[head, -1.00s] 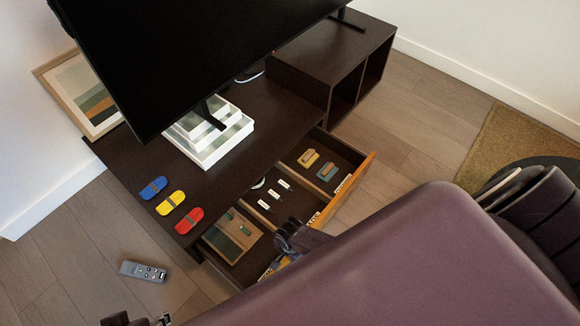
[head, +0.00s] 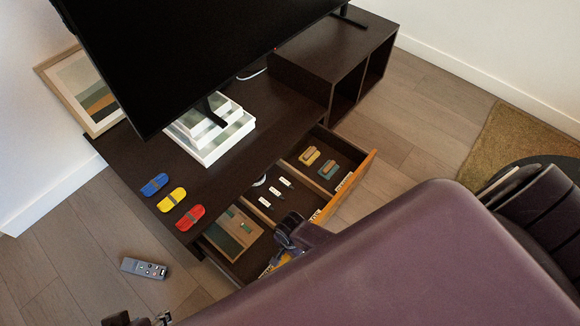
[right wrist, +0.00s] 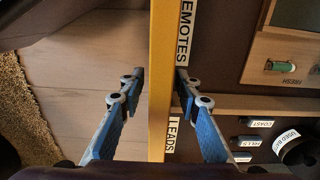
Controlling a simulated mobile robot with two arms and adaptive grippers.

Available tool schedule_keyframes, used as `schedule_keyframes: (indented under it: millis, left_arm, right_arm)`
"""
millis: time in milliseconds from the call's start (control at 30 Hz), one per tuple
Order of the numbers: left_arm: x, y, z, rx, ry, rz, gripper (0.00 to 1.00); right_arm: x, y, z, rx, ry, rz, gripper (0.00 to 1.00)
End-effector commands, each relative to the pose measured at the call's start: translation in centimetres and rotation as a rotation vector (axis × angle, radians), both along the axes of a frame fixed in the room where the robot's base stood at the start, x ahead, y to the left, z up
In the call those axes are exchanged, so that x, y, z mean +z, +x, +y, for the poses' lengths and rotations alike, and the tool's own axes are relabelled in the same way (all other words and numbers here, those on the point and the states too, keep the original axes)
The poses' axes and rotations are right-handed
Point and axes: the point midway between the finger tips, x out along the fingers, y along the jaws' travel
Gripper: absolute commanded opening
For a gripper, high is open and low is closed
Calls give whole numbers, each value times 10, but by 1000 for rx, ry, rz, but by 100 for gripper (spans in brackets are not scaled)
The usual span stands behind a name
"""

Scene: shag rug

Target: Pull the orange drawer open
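The orange-fronted drawer (head: 352,180) stands out from the dark TV cabinet (head: 262,118), its inside showing. Its orange front panel (right wrist: 161,90) runs upright through the right wrist view. My right gripper (right wrist: 160,78) is open around this panel, one blue finger outside and one inside; a small gap shows at the outside finger. In the head view my right gripper (head: 281,258) is at the drawer's near part, partly hidden by my purple body. My left gripper (head: 163,319) shows only in part at the bottom left edge, away from the drawer; its opening is unclear.
The drawer holds labelled small items and a wooden box (head: 233,232). Blue, yellow (head: 172,199) and red cases lie on the cabinet beside white boxes (head: 212,135) under the TV (head: 180,50). A remote (head: 144,268) lies on the floor. A rug (head: 515,140) is right.

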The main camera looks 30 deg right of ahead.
Motion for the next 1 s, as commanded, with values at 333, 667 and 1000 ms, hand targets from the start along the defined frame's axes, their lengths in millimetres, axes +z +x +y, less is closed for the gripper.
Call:
schedule_keyframes:
  millis: [333, 667, 1000]
  left_arm:
    - [0, 0, 0, 0, 0, 1, 40]
    - [0, 0, 0, 0, 0, 1, 40]
    - [0, 0, 0, 0, 0, 1, 40]
  right_arm:
    - [41, -1, 0, 0, 0, -1, 31]
    - [83, 0, 1, 0, 1, -1, 31]
    - [99, 0, 1, 0, -1, 2, 31]
